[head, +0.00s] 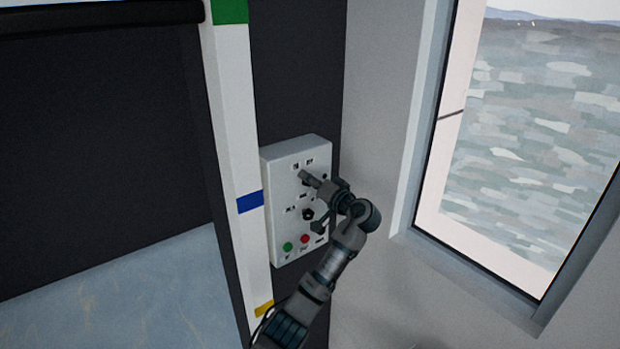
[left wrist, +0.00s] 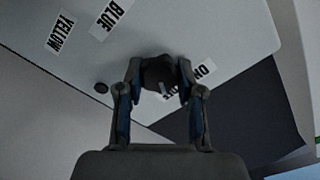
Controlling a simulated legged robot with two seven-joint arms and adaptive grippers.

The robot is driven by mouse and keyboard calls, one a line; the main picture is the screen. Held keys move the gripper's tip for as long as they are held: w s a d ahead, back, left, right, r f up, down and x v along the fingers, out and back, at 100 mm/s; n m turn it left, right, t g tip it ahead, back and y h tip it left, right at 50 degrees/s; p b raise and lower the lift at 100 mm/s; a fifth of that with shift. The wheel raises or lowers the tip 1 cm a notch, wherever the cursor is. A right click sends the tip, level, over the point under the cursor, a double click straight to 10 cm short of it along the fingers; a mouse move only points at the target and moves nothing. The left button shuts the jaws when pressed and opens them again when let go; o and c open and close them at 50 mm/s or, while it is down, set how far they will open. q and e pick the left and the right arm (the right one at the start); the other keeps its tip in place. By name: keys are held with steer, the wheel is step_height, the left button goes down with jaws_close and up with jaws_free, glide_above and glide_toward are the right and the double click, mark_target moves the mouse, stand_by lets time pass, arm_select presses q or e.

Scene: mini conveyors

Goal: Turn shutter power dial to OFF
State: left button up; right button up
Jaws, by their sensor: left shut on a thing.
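A white control panel (head: 284,185) is mounted on the dark wall beside a white post. My left gripper (head: 312,182) is at the upper part of the panel and partly hides it. In the left wrist view my left gripper (left wrist: 161,88) is shut on a round dark dial (left wrist: 158,70), one finger on each side. A pale mark shows on the dial near the fingers. An ON label (left wrist: 205,69) is beside the right finger; the lettering next to it is partly hidden by that finger. My right gripper is in neither view.
Below on the panel are a second dark knob (head: 308,214), a green button (head: 288,247) and a red button (head: 304,238). BLUE (left wrist: 115,17) and YELLOW (left wrist: 60,32) labels show in the left wrist view. A window (head: 530,130) is at the right.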

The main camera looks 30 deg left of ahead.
arm_select(q)
steer(key=shift+r+m, duration=0.15)
steer(key=shift+m, duration=0.25)
steer(key=o, duration=0.8)
steer(key=shift+w, duration=0.1)
steer(key=o, duration=0.4)
steer(key=shift+c, duration=0.2)
steer(key=shift+w+f, duration=0.15)
steer(key=shift+f, duration=0.05)
steer(key=v, duration=1.2)
steer(key=shift+f, duration=0.15)
